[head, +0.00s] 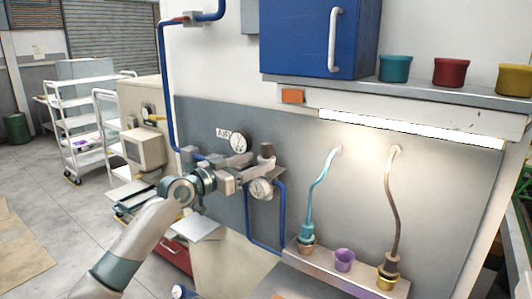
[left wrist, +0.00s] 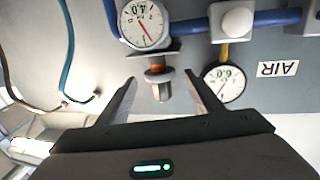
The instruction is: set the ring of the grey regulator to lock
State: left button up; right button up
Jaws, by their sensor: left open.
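The grey regulator (left wrist: 162,88) is on the wall pipe. In the left wrist view, which is upside down, its grey knob has an orange-brown ring (left wrist: 155,69) at its base, beside a round dial gauge (left wrist: 145,22). In the head view its dark knob (head: 266,151) stands upright above that gauge (head: 260,188). My left gripper (head: 258,168) is at the regulator. The left wrist view shows its two fingers (left wrist: 163,90) open, one on each side of the knob, with gaps. Any lock marking is too small to read. My right gripper is not in view.
A second gauge (head: 238,142) and blue pipes (head: 248,225) are close to my left gripper. An AIR sign (head: 223,134) is on the wall. A blue cabinet (head: 300,38) hangs above.

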aim_at(260, 161)
pick_arm(q)
jog(key=shift+p+x, duration=0.65)
jog(key=shift+x, duration=1.6)
jog(key=shift+c, duration=0.3)
jog(key=c, duration=1.5)
jog(key=shift+o, duration=0.2)
jog(key=shift+f+b, duration=1)
jog(key=shift+b, duration=0.55)
jog(key=o, duration=1.5)
jog(key=shift+f, duration=0.1)
